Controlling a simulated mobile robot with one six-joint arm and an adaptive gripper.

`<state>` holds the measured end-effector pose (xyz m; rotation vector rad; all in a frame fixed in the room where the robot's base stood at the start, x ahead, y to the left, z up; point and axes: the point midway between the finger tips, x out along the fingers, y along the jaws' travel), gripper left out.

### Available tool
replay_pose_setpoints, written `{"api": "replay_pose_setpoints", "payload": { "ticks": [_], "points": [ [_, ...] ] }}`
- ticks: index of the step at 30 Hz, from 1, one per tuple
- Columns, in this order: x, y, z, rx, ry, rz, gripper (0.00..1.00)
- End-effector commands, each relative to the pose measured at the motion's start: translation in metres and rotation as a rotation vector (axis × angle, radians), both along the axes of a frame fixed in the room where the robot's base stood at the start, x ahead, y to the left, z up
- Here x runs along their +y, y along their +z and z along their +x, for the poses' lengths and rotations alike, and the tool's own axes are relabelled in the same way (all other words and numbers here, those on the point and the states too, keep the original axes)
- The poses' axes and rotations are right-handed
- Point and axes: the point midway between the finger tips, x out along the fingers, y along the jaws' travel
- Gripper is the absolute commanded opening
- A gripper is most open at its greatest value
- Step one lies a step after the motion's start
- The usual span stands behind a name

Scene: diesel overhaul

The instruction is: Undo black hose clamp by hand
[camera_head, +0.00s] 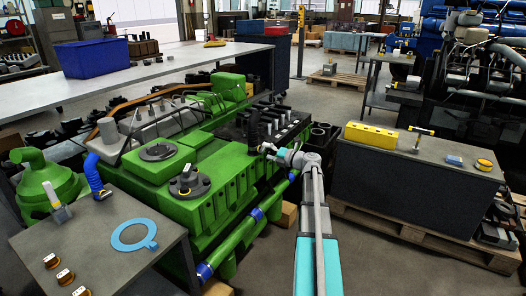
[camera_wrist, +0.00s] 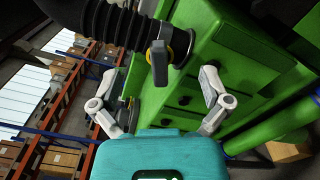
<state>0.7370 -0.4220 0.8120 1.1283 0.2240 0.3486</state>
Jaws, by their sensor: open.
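The black hose clamp (camera_wrist: 158,62) shows in the wrist view as a dark tab with a yellow ring behind it. It sits at the end of a black ribbed hose (camera_wrist: 100,18), where the hose meets the green engine. My gripper (camera_wrist: 158,78) is open, with one pale finger on each side of the clamp's tab and visible gaps between. I cannot tell the depth between fingertips and tab. In the head view my gripper (camera_head: 271,150) is beside the upright black hose (camera_head: 254,128) on the green engine (camera_head: 205,190); the clamp is too small to tell there.
A grey bench (camera_head: 95,240) with a blue ring (camera_head: 135,235) stands front left. A dark bench (camera_head: 400,170) with a yellow block (camera_head: 371,135) stands right on a pallet. Green pipes with blue bands (camera_head: 257,214) run along the engine's near side.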

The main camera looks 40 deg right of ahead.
Motion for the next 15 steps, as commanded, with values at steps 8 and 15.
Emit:
{"api": "replay_pose_setpoints", "payload": {
  "ticks": [8, 15],
  "points": [
    [0.007, 0.0, 0.016, 0.0, 0.001, -0.002, 0.97],
    [0.007, 0.0, 0.017, -0.001, 0.0, -0.002, 0.97]
  ]
}}
